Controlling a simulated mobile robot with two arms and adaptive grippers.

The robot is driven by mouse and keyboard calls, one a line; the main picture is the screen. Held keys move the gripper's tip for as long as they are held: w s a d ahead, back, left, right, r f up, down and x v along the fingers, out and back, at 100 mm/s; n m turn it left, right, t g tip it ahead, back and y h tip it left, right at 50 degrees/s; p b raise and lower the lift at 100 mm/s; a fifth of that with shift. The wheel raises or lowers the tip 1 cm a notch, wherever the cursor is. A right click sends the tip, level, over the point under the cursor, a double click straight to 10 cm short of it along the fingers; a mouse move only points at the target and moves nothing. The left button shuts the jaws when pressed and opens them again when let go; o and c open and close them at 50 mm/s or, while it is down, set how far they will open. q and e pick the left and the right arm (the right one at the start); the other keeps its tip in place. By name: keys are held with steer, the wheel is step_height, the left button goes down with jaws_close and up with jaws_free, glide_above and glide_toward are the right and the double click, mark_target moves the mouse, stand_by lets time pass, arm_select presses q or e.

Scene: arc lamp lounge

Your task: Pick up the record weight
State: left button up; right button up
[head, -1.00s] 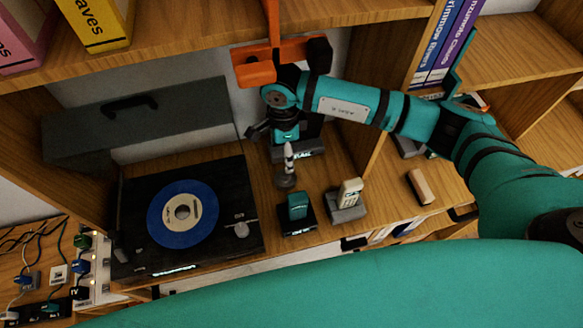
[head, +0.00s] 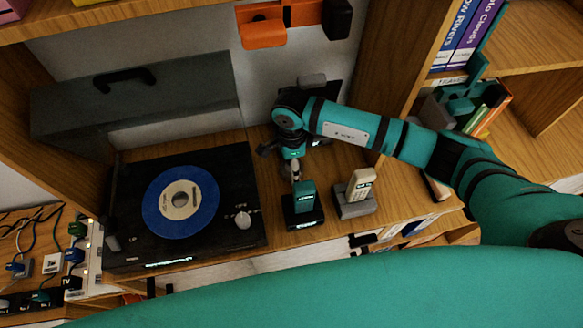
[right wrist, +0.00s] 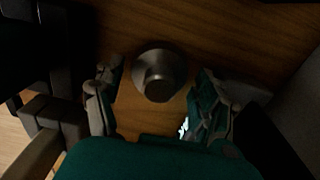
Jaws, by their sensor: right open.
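The record weight (right wrist: 160,73) is a round, dark metal piece with a raised knob, standing on the wooden shelf in the right wrist view. My right gripper (head: 292,168) is open, pointing down beside the turntable. In the right wrist view its two fingers are on either side of the weight, with gaps visible on both sides. In the head view the weight is mostly hidden by the gripper and the teal handset, and I cannot make it out surely. My left gripper is not in view.
A turntable (head: 240,190) with a blue record (head: 181,201) stands to the left. A teal handset (head: 304,197) and a cream handset (head: 360,187) sit in cradles close to the gripper. An orange holder (head: 263,33) is on the back wall. Cables lie at far left.

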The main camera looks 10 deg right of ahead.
steer(key=shift+r, duration=0.1)
steer(key=c, duration=1.1)
steer(key=shift+c, duration=0.2)
